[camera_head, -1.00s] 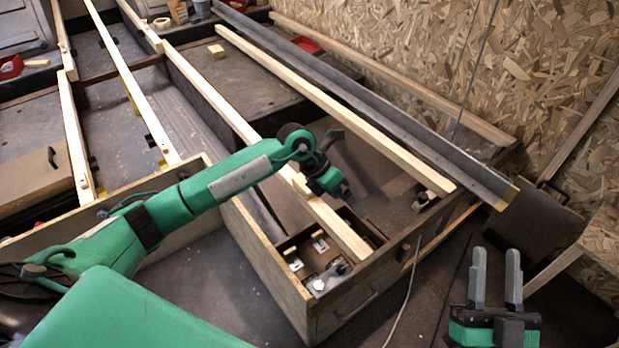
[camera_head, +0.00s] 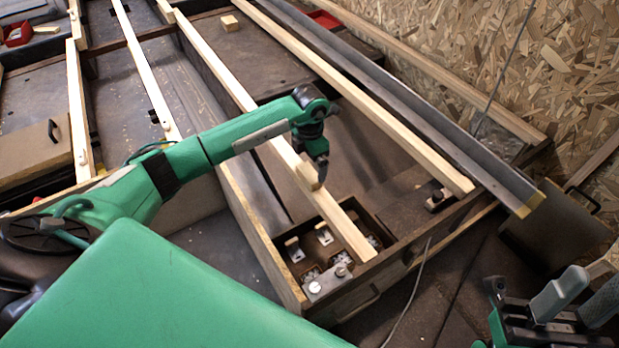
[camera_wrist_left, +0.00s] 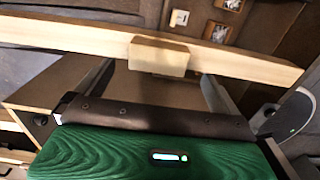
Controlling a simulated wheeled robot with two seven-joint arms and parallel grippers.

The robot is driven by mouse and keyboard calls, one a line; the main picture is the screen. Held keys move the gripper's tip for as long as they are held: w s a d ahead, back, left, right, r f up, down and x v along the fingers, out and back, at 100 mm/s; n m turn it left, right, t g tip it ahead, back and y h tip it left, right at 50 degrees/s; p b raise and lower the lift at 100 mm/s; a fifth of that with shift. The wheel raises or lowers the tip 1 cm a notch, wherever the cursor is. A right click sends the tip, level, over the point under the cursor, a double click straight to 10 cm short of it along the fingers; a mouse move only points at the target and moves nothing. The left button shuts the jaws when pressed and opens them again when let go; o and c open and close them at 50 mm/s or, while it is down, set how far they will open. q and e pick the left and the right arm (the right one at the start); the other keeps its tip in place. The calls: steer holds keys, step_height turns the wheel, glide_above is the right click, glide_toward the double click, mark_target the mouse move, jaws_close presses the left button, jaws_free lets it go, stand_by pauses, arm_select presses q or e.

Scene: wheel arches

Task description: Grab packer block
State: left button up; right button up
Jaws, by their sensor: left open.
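A small wooden packer block (camera_head: 307,176) is set against the long pale timber rail (camera_head: 332,211) below my left gripper (camera_head: 319,178). In the left wrist view the block (camera_wrist_left: 158,57) sits across the rail (camera_wrist_left: 80,37), ahead of the open fingers (camera_wrist_left: 150,84) and roughly between them. The fingers are apart with nothing between them, and I see no contact with the block. A second small wooden block (camera_head: 229,23) lies on the dark panel at the back. My right gripper (camera_head: 588,288) is at the lower right, with its fingers apart and empty.
A partitioned tray with metal brackets (camera_head: 325,283) lies under the rail's near end. More rails and a grey metal angle (camera_head: 440,148) run alongside to the right. A chipboard wall (camera_head: 530,60) bounds the right side. A cable hangs by the front edge.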

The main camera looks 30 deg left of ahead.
mark_target(309, 172)
arm_select(q)
step_height(309, 172, down, 6)
steer(key=shift+a+r+b, duration=0.1)
steer(key=shift+b, duration=1)
steer(key=c, duration=1.3)
steer(key=shift+o, duration=0.2)
steer(key=shift+r, duration=0.1)
